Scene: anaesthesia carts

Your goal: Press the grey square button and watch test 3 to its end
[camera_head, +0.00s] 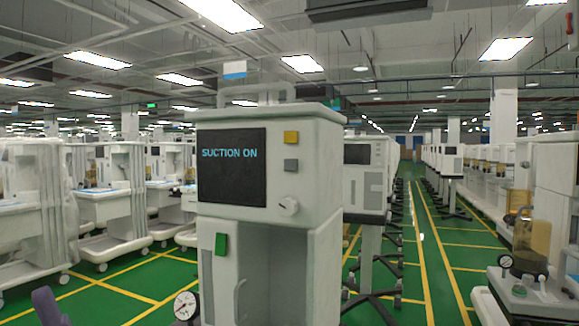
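A pale grey anaesthesia cart (330,190) stands close in front of me, near the middle of the view. The grey square button (291,165) sits on its front panel, below a yellow square button (291,137) and above a pale round knob (288,206). Left of the buttons, a dark screen (231,168) reads "SUCTION ON" in blue letters. A green square piece (221,244) is lower on the left front post. Nothing touches the grey button. I cannot make out my gripper in this view.
A round gauge (186,306) stands at the cart's lower left. A purple shape (48,306) shows at the bottom left edge; I cannot tell what it is. An amber jar (531,242) is on equipment at right. Other carts line both sides. A green aisle (440,250) with yellow lines runs back at right.

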